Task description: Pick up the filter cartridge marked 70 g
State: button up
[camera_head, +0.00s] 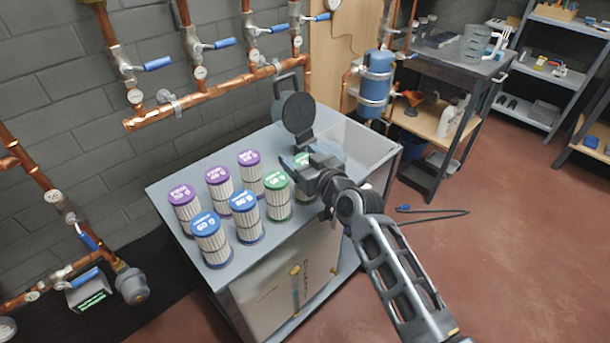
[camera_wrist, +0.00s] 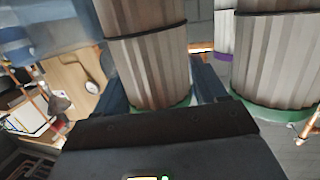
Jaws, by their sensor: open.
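Several pleated white filter cartridges stand upright on the grey cabinet top. Three have purple caps (camera_head: 184,208), two have blue caps (camera_head: 210,240), and two have green caps. One green-capped cartridge (camera_head: 278,197) stands clear; the other (camera_head: 306,186) is partly hidden by my gripper (camera_head: 300,168). The printed cap marks are too small to read surely, so I cannot tell which says 70 g. In the wrist view, a green-based cartridge (camera_wrist: 155,70) stands between my open fingers. The other green-based cartridge (camera_wrist: 275,65) is just right of them.
A purple-based cartridge (camera_wrist: 225,45) shows behind in the wrist view. A device with a round dark disc (camera_head: 298,113) stands at the cabinet's back. Copper pipes (camera_head: 205,95) run along the wall behind. The cabinet top (camera_head: 165,190) has a bare left corner.

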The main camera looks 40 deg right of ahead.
jog(key=shift+c, duration=0.2)
jog(key=c, duration=1.1)
jog(key=shift+r, duration=0.1)
jog(key=shift+c, duration=0.2)
